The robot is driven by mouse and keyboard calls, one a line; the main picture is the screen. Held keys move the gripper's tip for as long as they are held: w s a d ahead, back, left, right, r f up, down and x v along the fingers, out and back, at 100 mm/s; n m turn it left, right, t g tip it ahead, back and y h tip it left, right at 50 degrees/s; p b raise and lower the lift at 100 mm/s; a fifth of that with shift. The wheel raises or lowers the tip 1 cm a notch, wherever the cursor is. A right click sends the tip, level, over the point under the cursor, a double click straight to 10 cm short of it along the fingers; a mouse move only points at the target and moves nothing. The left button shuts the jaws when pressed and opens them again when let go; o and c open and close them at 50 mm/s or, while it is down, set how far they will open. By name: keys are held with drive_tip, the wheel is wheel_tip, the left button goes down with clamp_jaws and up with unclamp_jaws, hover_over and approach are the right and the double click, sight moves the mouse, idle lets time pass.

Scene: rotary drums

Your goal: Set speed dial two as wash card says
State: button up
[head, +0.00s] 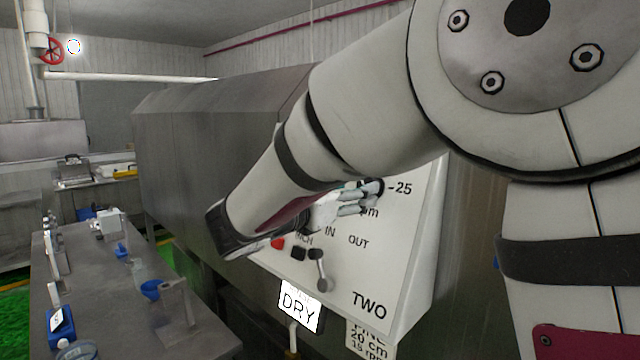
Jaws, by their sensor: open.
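The white slanted control panel marked TWO (400,270) is on the front of a large grey drum housing. My gripper (368,197) is at the panel's upper part, its fingers pointing right. Its jaws are open, close to a dark dial (372,187) that is mostly hidden by the fingers and arm. I cannot tell whether they touch it. The dial's setting is hidden; "-25" and part of "rpm" show beside it. A card (369,340) below the panel reads FINE, 20 cm, 15 rpm, its lower edge cut off.
Below the dial are a red button (278,243), dark buttons (299,253) and a lever (320,270) by IN and OUT. A grey workbench (125,295) with small tools stands left. My arm covers much of the right side.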

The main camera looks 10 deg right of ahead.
drive_tip(key=shift+x, duration=1.8)
drive_tip(key=c, duration=1.1)
drive_tip(key=shift+c, duration=0.2)
drive_tip(key=shift+w+a+m+g+h+b, duration=0.1)
drive_tip(key=shift+m+g+h+b, duration=0.3)
drive_tip(key=shift+m, duration=1.25)
drive_tip(key=shift+m+g+h+b, duration=0.15)
drive_tip(key=shift+m+g+b, duration=0.55)
drive_tip(key=shift+m, duration=0.9)
drive_tip(key=shift+w+m+g+h+b, duration=0.1)
drive_tip(key=shift+m+g+h+b, duration=0.45)
drive_tip(key=shift+m, duration=1.1)
drive_tip(key=shift+s+g+y, duration=0.1)
drive_tip(key=shift+g+y, duration=0.2)
drive_tip(key=shift+g, duration=0.05)
